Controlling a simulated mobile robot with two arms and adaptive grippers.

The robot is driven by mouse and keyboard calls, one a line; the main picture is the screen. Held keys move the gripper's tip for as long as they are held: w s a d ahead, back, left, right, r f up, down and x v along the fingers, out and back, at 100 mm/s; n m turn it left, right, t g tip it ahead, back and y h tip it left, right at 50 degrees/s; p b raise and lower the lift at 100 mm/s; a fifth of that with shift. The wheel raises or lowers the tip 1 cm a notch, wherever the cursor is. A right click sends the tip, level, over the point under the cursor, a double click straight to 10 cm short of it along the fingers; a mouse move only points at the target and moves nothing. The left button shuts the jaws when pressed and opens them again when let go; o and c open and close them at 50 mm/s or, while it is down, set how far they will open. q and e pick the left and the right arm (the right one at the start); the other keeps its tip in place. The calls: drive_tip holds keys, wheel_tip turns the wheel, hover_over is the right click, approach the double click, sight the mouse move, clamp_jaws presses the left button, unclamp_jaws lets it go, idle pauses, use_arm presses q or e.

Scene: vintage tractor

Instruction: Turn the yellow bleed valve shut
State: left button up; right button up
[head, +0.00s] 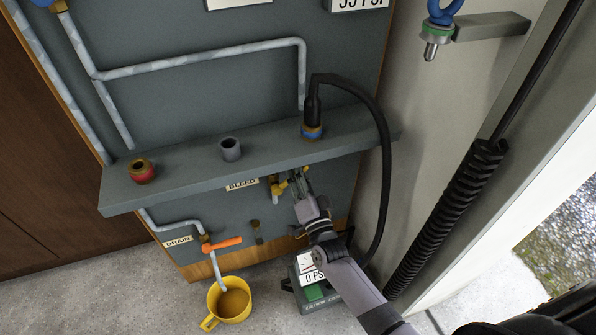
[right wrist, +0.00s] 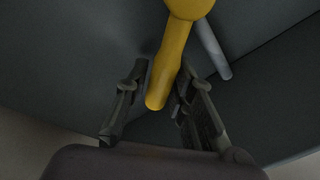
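The yellow bleed valve (head: 279,187) sits under the grey shelf, right of the BLEED label (head: 242,185), partly hidden by my right gripper. In the right wrist view its yellow handle (right wrist: 170,65) comes down from the top, with its end between my fingers. My right gripper (right wrist: 163,85) is open around the handle; narrow gaps seem to show beside it, and contact is hard to judge. In the head view my right gripper (head: 290,182) reaches up to the valve from the lower right. My left gripper is not in view.
The grey shelf (head: 190,175) overhangs the valve. A black hose (head: 387,150) loops down right of my arm. An orange-handled drain valve (head: 222,244) stands left, above a yellow mug (head: 231,300). A box with a 0 PSI sign (head: 315,290) is below my arm.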

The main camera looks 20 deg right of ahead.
drive_tip(key=c, duration=0.4)
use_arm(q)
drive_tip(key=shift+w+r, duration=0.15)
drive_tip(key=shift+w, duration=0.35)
use_arm(e)
clamp_jaws()
